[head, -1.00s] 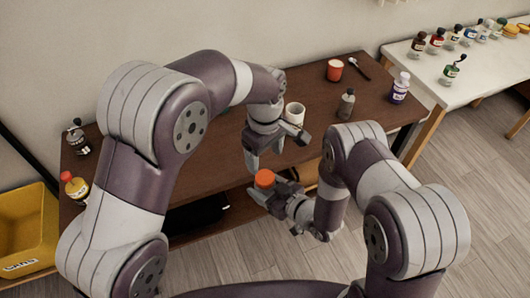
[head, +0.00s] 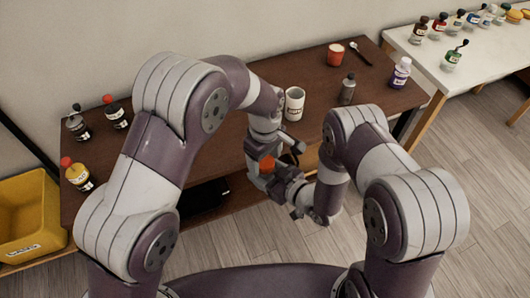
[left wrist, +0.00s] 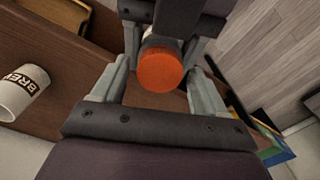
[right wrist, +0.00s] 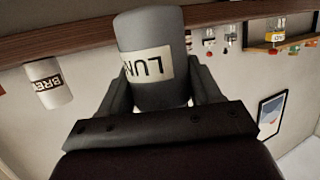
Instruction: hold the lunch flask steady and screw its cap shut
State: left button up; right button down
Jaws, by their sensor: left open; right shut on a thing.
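The lunch flask (right wrist: 155,55) is a grey cylinder with a pale label reading "LUN". My right gripper (right wrist: 155,85) is shut around its body and holds it in front of the table. The flask's orange-red cap (left wrist: 161,69) shows in the left wrist view, and part of it shows in the head view (head: 267,163). My left gripper (head: 262,172) is open, its fingers pointing down at the cap. In the left wrist view its fingers (left wrist: 160,80) stand apart on either side of the cap, with gaps. I cannot tell whether the cap is seated on its thread.
The brown table (head: 225,125) lies behind the grippers. A white mug (head: 294,104) stands close behind my left gripper. A grey bottle (head: 347,89), a red cup (head: 336,55) and a purple-labelled bottle (head: 400,73) stand farther right. Several bottles stand at the left end.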

pick_arm(q)
jog(key=c, duration=1.1)
jog(key=m, duration=0.6)
jog(key=shift+m, duration=0.4)
jog(key=m, duration=1.1)
jog(key=shift+m, duration=0.4)
jog(key=m, duration=0.5)
jog(key=shift+m, duration=0.3)
jog(key=o, duration=1.2)
jog(key=shift+o, duration=0.2)
